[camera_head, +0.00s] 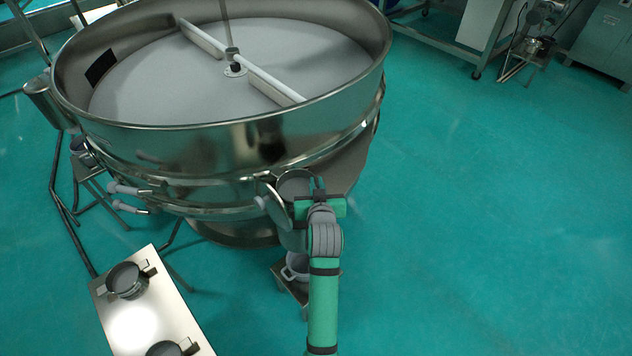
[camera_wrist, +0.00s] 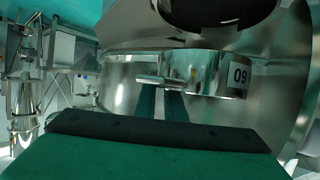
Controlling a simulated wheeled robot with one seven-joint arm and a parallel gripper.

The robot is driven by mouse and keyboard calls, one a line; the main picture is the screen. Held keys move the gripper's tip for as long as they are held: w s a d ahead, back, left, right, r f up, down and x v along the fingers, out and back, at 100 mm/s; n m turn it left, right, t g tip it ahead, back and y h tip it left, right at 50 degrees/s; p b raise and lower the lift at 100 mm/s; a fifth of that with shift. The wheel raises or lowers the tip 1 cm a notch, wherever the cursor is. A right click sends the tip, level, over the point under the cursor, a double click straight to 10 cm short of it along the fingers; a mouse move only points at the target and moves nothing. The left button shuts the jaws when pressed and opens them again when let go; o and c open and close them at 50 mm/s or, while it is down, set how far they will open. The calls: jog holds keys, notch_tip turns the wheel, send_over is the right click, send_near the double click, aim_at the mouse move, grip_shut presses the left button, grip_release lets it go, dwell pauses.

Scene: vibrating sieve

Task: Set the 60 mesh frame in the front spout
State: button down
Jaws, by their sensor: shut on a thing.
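The 60 mesh frame is a shiny round metal ring (camera_head: 296,184) in the head view, at the front of the sieve, just above the front spout (camera_head: 275,208). Its wall fills the middle of the wrist view (camera_wrist: 195,70), with a label that reads "09", which is "60" upside down. My gripper (camera_head: 317,190) is shut on the frame's small handle tab; the fingers also show in the wrist view (camera_wrist: 160,100). The frame looks close to level. My gripper partly hides it in the head view, and I cannot tell whether it touches the spout.
The big round sieve (camera_head: 215,145) stands behind the frame. A pale table (camera_head: 145,318) at lower left holds two more handled round frames (camera_head: 126,280). A pot on a small stand (camera_head: 296,268) sits below the spout. The green floor on the right is clear.

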jog(key=shift+a+f, duration=0.2)
jog(key=shift+f, duration=1)
notch_tip(320, 180, down, 8)
jog(key=shift+f, duration=0.6)
dwell(0.8)
jog(key=c, duration=1.8)
grip_release()
jog(key=shift+c, duration=0.2)
jog(key=shift+o, duration=0.4)
jog(key=shift+d, duration=0.4)
jog(key=a+v, duration=0.1)
jog(key=v, duration=1)
jog(key=shift+w, duration=0.1)
